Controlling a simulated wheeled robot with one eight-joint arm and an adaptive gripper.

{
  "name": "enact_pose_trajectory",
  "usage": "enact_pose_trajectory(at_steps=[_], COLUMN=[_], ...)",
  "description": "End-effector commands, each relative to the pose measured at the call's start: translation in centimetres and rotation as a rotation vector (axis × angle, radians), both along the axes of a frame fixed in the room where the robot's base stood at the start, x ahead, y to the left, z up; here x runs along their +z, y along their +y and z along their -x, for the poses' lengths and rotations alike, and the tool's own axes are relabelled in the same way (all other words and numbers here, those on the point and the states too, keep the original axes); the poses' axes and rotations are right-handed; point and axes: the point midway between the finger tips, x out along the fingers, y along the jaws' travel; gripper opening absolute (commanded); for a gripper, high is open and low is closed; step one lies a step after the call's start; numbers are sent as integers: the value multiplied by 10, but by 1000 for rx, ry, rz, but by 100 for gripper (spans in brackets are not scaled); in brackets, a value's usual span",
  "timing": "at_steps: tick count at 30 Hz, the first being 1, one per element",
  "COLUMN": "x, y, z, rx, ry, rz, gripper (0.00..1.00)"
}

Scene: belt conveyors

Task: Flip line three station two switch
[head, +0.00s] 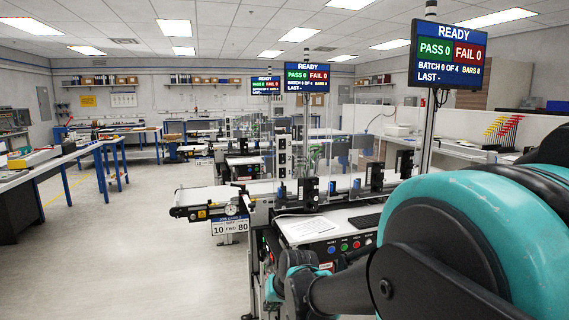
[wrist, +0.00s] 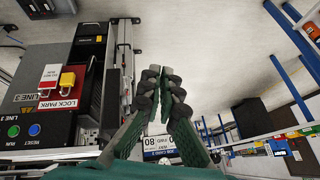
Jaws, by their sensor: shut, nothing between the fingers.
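In the wrist view my gripper (wrist: 161,75) is shut and empty, with its fingertips together over pale floor. A dark control box labelled LINE 3 (wrist: 35,100) is left of the fingers, apart from them. I cannot pick out the station two switch. In the head view the nearest conveyor (head: 208,196) has a front button panel (head: 345,246); my gripper cannot be made out there.
My arm covers the lower right of the head view. A READY screen (head: 448,55) stands above the nearest line, with further lines behind. A job board (head: 230,226) hangs at the conveyor end. Open floor (head: 130,250) lies left; blue-legged benches (head: 60,165) stand beyond.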

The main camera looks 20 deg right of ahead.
Motion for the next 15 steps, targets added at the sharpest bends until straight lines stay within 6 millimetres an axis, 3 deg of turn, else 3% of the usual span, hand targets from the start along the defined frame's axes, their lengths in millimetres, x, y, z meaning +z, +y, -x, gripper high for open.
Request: enact_pose_trajectory(at_steps=[3,5,8,12,15], x=[52,83,136,212,259], y=[3,-1,-17,-57,-92], z=[-63,-93,-142,-198,-226], rx=[-128,-201,-330,-520,-645], ry=[-119,-184,-290,-433,-523], rz=[-192,-294,-463,-693,-835], gripper=[0,0,0,0,0])
